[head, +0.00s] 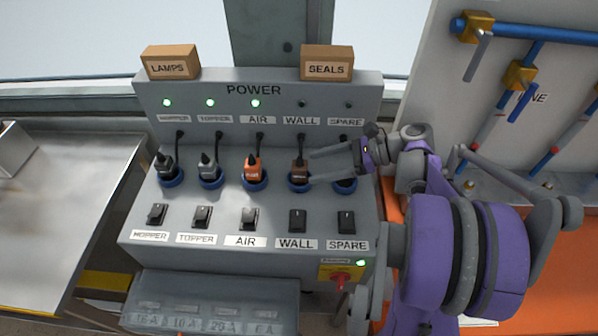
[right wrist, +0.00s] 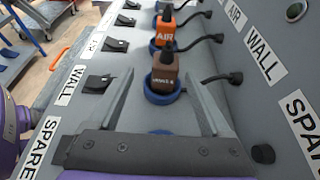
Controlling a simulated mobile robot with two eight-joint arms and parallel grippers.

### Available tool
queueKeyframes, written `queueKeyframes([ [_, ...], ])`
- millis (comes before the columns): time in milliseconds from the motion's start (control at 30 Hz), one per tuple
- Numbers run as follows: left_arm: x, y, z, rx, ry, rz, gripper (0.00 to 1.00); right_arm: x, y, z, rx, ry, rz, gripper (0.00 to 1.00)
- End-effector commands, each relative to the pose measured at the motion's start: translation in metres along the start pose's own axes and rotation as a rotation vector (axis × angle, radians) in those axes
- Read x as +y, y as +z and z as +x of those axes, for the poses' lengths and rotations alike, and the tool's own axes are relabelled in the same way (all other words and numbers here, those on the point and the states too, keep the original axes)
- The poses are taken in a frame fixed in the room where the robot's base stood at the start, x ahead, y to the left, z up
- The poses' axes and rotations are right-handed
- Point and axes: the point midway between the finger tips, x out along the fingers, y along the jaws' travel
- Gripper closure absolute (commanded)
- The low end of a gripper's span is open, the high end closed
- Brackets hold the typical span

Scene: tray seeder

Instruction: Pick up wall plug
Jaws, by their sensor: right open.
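The brown wall plug (head: 299,173) sits upright in a blue-ringed socket on the grey power panel, in the WALL column. It also shows in the right wrist view (right wrist: 165,74), with its dark cord running off to the right. My right gripper (head: 313,167) is open, its two fingers pointing at the plug from the spare side. In the right wrist view the fingers lie either side of the plug's line, with the plug near the tips. Whether they touch it I cannot tell. My left gripper is not in view.
The orange AIR plug (head: 253,168) stands just left of the wall plug, with the topper plug (head: 208,166) and hopper plug (head: 166,163) beyond. The spare socket (head: 344,186) is partly behind my fingers. The WALL switch (head: 297,220) is in front. The WALL lamp (head: 301,104) is dark.

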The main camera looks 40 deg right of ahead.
Motion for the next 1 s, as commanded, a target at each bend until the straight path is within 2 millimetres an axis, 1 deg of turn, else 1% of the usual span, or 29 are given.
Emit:
queueKeyframes([
  [67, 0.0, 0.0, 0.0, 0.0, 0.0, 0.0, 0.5, -0.001, 0.002, 0.007, -0.001, 0.003, 0.0, 0.18],
  [233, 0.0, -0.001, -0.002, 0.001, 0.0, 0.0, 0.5, -0.006, 0.009, 0.032, -0.001, 0.005, -0.001, 0.18],
  [300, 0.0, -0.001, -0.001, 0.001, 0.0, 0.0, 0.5, -0.006, 0.008, 0.042, -0.001, 0.004, -0.001, 0.18],
  [400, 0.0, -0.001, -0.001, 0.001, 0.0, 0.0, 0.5, -0.006, 0.008, 0.05, 0.0, 0.002, 0.0, 0.18],
  [667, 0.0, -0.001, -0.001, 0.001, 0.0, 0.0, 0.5, -0.007, 0.007, 0.052, 0.0, 0.0, 0.0, 0.18],
  [700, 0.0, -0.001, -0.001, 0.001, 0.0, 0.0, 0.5, -0.007, 0.007, 0.052, 0.0, 0.0, 0.0, 0.25],
  [867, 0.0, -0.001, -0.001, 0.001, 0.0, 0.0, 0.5, -0.007, 0.007, 0.052, 0.0, 0.0, 0.0, 0.53],
  [1000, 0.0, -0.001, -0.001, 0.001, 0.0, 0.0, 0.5, -0.007, 0.007, 0.052, 0.0, 0.0, 0.0, 0.79],
])
